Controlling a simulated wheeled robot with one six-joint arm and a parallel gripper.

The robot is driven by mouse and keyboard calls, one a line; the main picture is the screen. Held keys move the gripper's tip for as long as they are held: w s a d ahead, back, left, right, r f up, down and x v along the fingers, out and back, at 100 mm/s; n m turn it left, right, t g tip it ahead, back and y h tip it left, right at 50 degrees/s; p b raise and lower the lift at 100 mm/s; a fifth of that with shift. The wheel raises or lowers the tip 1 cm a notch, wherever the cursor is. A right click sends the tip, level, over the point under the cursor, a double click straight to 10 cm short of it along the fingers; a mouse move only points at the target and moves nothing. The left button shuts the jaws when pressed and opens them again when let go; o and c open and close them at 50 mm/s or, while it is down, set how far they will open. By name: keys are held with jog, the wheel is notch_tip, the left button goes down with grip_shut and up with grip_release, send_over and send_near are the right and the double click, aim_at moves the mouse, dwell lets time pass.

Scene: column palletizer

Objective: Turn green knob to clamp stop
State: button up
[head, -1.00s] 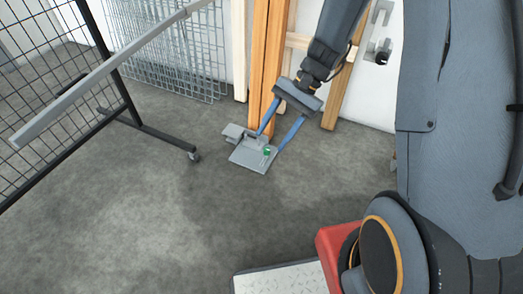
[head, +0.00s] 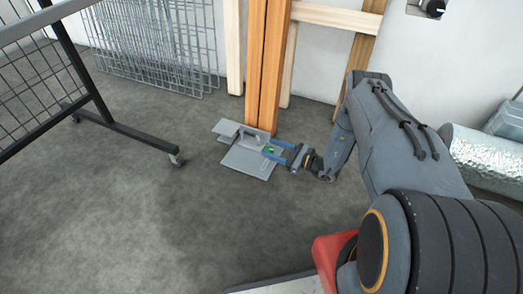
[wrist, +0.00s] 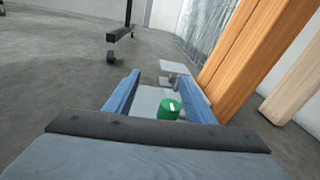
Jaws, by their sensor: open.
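The green knob (wrist: 169,109) is a small upright cylinder with a white mark on its top. It stands on a grey metal plate (head: 244,161) on the floor at the foot of the wooden posts; the knob (head: 270,150) is tiny in the head view. My gripper (head: 270,150) is low and roughly level beside the plate, coming from the right. In the wrist view its two blue fingers (wrist: 167,88) are open, one on each side of the knob, closer to the right finger. I cannot tell whether a finger touches it. The clamp stop's details are too small to tell.
Orange wooden posts (head: 267,65) rise just behind the plate. A black-framed mesh rack (head: 135,131) with a caster stands to the left. Wire grids (head: 150,50) lean at the back. A foil-wrapped roll (head: 490,158) lies at the right. The floor left of the plate is clear.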

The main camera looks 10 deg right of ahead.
aim_at(272, 152)
jog(key=shift+m+t+h, duration=0.5)
jog(key=shift+m+t, duration=0.3)
jog(key=shift+t, duration=0.1)
jog(key=f, duration=0.1)
jog(key=d+f+b, duration=0.1)
jog(key=f, duration=0.1)
jog(key=w+d+f, duration=0.1)
jog(key=f, duration=0.1)
jog(key=shift+w+f, duration=0.1)
jog(key=shift+w+f+b, duration=0.1)
jog(key=shift+w+b, duration=0.1)
jog(key=shift+b, duration=0.3)
jog(key=shift+w+f, duration=0.1)
jog(key=shift+f, duration=0.05)
jog(key=b+x, duration=0.3)
jog(key=x, duration=0.4)
jog(key=shift+w+a, duration=0.2)
grip_shut()
jog(key=shift+d, duration=0.1)
